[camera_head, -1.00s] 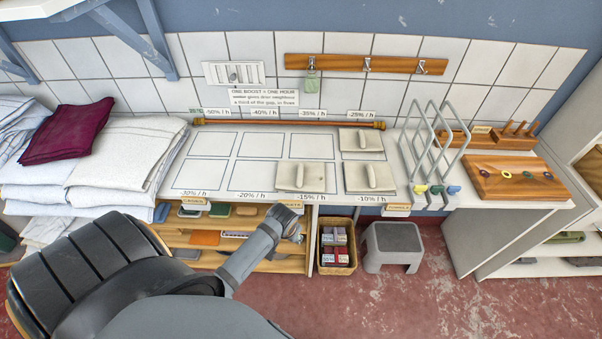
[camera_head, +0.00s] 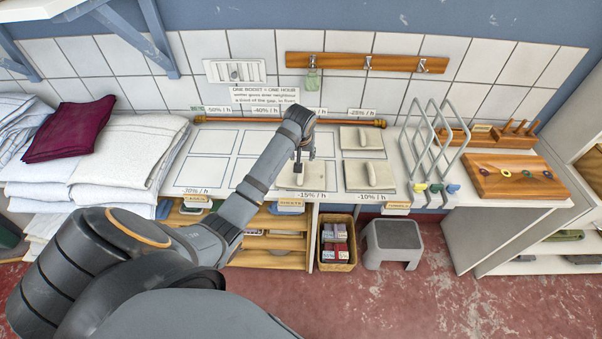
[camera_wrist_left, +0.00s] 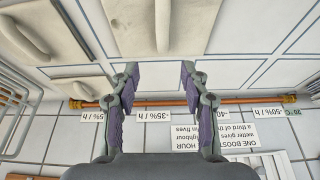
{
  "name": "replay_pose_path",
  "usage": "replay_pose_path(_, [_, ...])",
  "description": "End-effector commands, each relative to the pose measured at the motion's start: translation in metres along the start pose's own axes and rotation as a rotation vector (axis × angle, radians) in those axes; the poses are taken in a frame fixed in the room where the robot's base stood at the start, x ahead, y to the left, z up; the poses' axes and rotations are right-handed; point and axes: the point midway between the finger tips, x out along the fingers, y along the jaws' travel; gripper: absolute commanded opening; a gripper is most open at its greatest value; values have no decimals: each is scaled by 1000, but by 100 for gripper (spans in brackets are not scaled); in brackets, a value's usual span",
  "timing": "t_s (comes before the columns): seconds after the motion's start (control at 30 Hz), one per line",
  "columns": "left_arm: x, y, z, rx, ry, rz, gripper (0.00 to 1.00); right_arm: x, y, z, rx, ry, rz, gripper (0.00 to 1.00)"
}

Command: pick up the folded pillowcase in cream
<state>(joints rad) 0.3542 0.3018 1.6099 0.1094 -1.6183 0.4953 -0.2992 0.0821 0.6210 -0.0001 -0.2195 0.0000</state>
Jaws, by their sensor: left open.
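Three cream folded cloth-like pieces, each with a raised ridge, lie on the marked white counter. The front-left one, a cream folded pillowcase (camera_head: 287,180), is partly hidden by my left gripper (camera_head: 303,163) in the head view. In the left wrist view this piece (camera_wrist_left: 195,25) is at the top centre, its ridge beyond the gap between my fingertips (camera_wrist_left: 160,75). My left gripper is open and empty, above the counter and apart from the piece. The other two cream pieces lie at right front (camera_head: 358,178) and right back (camera_head: 351,139). My right gripper is in neither view.
A wire rack (camera_head: 436,150) stands right of the pieces. A brass-coloured rail (camera_head: 345,122) runs along the back, below the tiled wall. Folded white linen (camera_head: 125,160) and a maroon cloth (camera_head: 70,131) lie at left. The marked squares behind and left of the arm look bare.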

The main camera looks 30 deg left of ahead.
Motion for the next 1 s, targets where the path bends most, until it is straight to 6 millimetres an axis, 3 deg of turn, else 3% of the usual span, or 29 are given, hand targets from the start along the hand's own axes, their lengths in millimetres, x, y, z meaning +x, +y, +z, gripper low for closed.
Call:
replay_pose_path(0.23, [40, -1, 1, 0, -4, -2, 45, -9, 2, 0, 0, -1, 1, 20])
replay_pose_path(0.47, [49, -1, 1, 2, -3, -1, 45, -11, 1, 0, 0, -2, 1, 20])
replay_pose_path(0.63, [72, -4, -2, 2, -4, -1, 45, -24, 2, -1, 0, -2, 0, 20])
replay_pose_path(0.8, [95, -5, -2, 2, -2, -1, 45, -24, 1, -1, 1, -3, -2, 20])
replay_pose_path(1.0, [99, -5, -1, 3, -1, -1, 45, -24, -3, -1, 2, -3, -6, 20])
